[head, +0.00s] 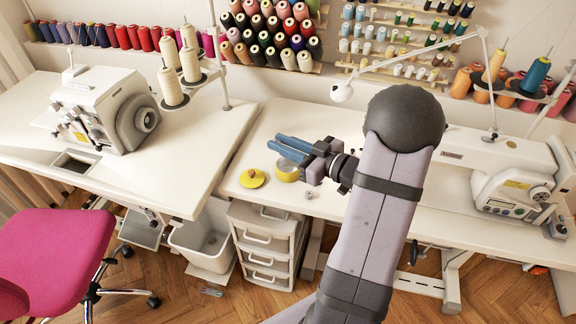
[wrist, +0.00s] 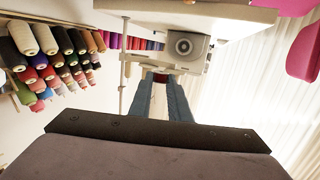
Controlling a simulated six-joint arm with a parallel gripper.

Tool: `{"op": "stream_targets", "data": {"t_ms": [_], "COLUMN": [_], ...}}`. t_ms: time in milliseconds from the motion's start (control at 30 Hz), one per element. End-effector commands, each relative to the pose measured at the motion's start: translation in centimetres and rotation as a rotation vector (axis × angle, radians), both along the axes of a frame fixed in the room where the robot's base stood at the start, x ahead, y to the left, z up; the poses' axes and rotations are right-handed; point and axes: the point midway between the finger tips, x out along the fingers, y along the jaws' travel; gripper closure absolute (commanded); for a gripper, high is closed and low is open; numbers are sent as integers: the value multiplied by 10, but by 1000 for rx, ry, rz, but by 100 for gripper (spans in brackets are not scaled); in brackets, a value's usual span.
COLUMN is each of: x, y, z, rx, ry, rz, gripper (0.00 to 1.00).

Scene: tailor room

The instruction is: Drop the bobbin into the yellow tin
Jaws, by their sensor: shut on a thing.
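My gripper (head: 274,143) points left over the white sewing table, with its blue fingers almost parallel. In the wrist view the fingertips (wrist: 159,76) are shut on a small dark red thing, which I take to be the bobbin (wrist: 160,77). In the head view the fingers hide it. The yellow tin (head: 287,174) stands on the table near its front edge, in the picture just below the fingers and partly beside the gripper body. The tin looks open at the top. A yellow lid (head: 252,179) with a knob lies left of the tin.
A small grey metal piece (head: 309,194) lies at the table's front edge. A sewing machine (head: 510,180) stands to the right. A white overlock machine (head: 105,105) and thread cones (head: 190,65) are on the left table. Spool racks (head: 265,30) line the wall.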

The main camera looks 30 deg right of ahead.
Motion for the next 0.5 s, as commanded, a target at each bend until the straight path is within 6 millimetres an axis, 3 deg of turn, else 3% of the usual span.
{"op": "stream_targets", "data": {"t_ms": [300,500], "x": [20,21], "y": [-52,-60], "z": [3,-2], "rx": [-5,-4], "ry": [1,21], "rz": [-185,-218], "gripper": [100,100]}}
